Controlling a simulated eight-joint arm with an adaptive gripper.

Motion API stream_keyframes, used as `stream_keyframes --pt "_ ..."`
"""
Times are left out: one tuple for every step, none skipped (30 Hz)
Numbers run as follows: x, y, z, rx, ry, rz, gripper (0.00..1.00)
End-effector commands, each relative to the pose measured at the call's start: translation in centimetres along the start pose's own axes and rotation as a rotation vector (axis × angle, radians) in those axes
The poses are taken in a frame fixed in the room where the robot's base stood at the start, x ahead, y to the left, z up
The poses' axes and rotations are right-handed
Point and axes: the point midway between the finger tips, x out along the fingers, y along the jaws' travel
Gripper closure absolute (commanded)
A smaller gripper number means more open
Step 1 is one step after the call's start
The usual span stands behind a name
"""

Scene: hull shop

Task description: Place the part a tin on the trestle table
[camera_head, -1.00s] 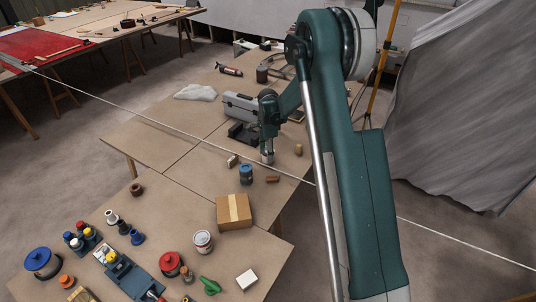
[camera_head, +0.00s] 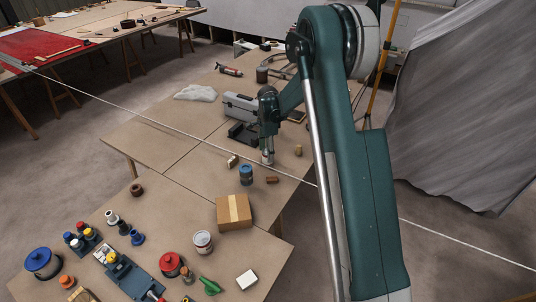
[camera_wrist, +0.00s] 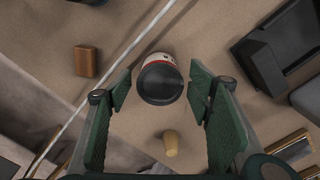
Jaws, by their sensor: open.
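A tin with a dark lid and a white and red label (camera_wrist: 161,80) stands between the jaws of my gripper (camera_wrist: 160,94) in the wrist view. The jaws are open, with a finger on each side and a visible gap to the tin. In the head view my gripper (camera_head: 268,150) is low over the trestle table (camera_head: 205,185), near its right edge, and mostly hides this tin. I cannot read the label. A blue-lidded tin (camera_head: 246,174) stands nearby, and a white tin with a red band (camera_head: 202,242) stands farther forward.
A brown block (camera_wrist: 86,62) and a cork-like piece (camera_wrist: 170,143) lie close to the gripper. A black holder (camera_head: 243,134) and grey case stand behind it. A cardboard box (camera_head: 234,211) and several pots, caps and tools fill the front. The table's left middle is clear.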

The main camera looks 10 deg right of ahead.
Motion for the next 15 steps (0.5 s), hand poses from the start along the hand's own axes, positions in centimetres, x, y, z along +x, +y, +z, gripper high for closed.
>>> stream_keyframes --pt "-0.7 0.0 0.0 0.0 0.0 0.0 0.49" --pt "-1.2 0.0 0.0 0.0 0.0 0.0 0.49" --pt "-1.8 0.0 0.0 0.0 0.0 0.0 0.49" --pt "-2.2 0.0 0.0 0.0 0.0 0.0 0.49" --pt "-2.7 0.0 0.0 0.0 0.0 0.0 0.49" --pt "-3.4 0.0 0.0 0.0 0.0 0.0 0.49" --pt "-3.9 0.0 0.0 0.0 0.0 0.0 0.49" --pt "-4.4 0.0 0.0 0.0 0.0 0.0 0.49" --pt "-5.0 0.0 0.0 0.0 0.0 0.0 0.49" --pt "-5.5 0.0 0.0 0.0 0.0 0.0 0.49" --pt "-6.0 0.0 0.0 0.0 0.0 0.0 0.49" --pt "-6.7 0.0 0.0 0.0 0.0 0.0 0.49" --pt "-7.1 0.0 0.0 0.0 0.0 0.0 0.49" --pt "-7.5 0.0 0.0 0.0 0.0 0.0 0.49" --pt "-8.0 0.0 0.0 0.0 0.0 0.0 0.49"
